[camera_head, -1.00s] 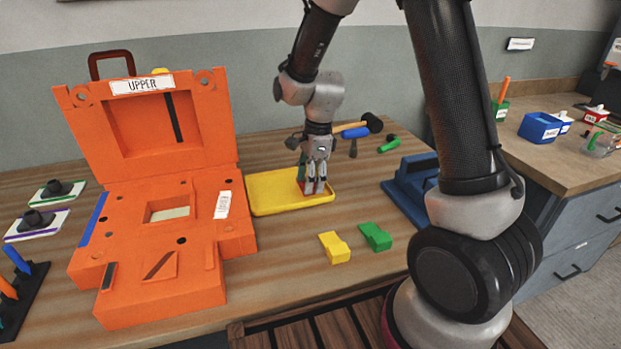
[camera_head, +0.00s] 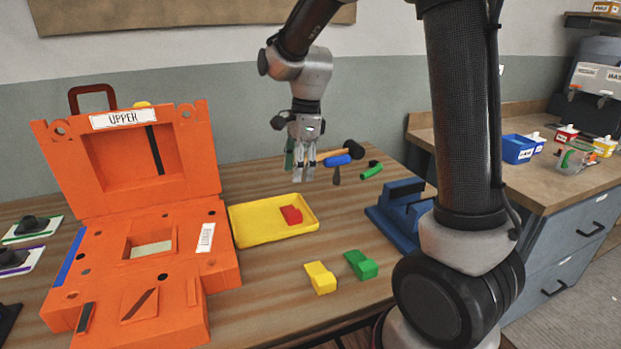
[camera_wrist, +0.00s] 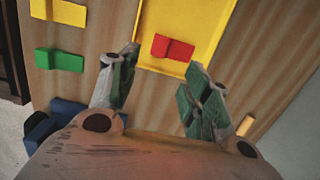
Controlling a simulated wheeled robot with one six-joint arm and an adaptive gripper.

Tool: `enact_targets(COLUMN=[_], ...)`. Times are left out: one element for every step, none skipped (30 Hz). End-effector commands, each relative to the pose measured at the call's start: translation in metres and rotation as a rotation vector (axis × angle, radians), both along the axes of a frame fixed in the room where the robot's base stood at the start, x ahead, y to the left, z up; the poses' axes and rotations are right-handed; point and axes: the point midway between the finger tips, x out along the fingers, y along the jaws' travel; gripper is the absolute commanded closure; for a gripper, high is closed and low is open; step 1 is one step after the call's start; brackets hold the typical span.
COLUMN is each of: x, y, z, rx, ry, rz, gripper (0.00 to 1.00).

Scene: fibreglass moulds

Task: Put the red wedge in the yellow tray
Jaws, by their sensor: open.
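The red wedge (camera_head: 291,215) lies inside the yellow tray (camera_head: 247,238), near its right side, on the wooden table. In the wrist view the red wedge (camera_wrist: 172,47) lies on the tray floor (camera_wrist: 200,20), apart from my fingers. My gripper (camera_head: 304,178) hangs above the table, higher than the tray and just behind the wedge in the head view. Its fingers are apart with nothing between them, as the wrist view of my gripper (camera_wrist: 160,85) also shows.
An orange mould (camera_head: 150,268) with a raised upper half stands left of the tray. A yellow wedge (camera_head: 320,278) and a green wedge (camera_head: 361,265) lie in front. A blue stand (camera_head: 397,208) is at right. A hammer (camera_head: 340,154) and small tools lie behind.

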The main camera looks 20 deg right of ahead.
Motion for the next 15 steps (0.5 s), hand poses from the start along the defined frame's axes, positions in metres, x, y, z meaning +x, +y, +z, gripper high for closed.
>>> enact_targets(x=[0.000,0.000,0.000,-0.001,-0.003,-0.007,-0.011,-0.017,-0.027,-0.035,-0.045,-0.060,-0.072,-0.085,-0.101], y=[0.000,0.000,-0.001,-0.002,-0.003,-0.007,-0.011,-0.016,-0.024,-0.030,-0.038,-0.048,-0.056,-0.064,-0.073], z=[0.002,0.002,0.003,0.005,0.007,0.012,0.017,0.024,0.034,0.042,0.051,0.062,0.070,0.076,0.084], rx=[0.000,0.000,0.000,0.000,0.000,-0.001,-0.002,-0.005,-0.010,-0.017,-0.026,-0.041,-0.054,-0.071,-0.095], ry=[0.000,0.000,-0.001,-0.004,-0.010,-0.023,-0.036,-0.053,-0.080,-0.102,-0.127,-0.162,-0.188,-0.213,-0.244], rz=[0.000,0.000,0.003,0.010,0.024,0.052,0.082,0.122,0.189,0.250,0.316,0.413,0.488,0.565,0.668], gripper=[0.52,0.52,0.52,0.52,0.52,0.52,0.52,0.52,0.52,0.52,0.52,0.52,0.52,0.52,0.52])
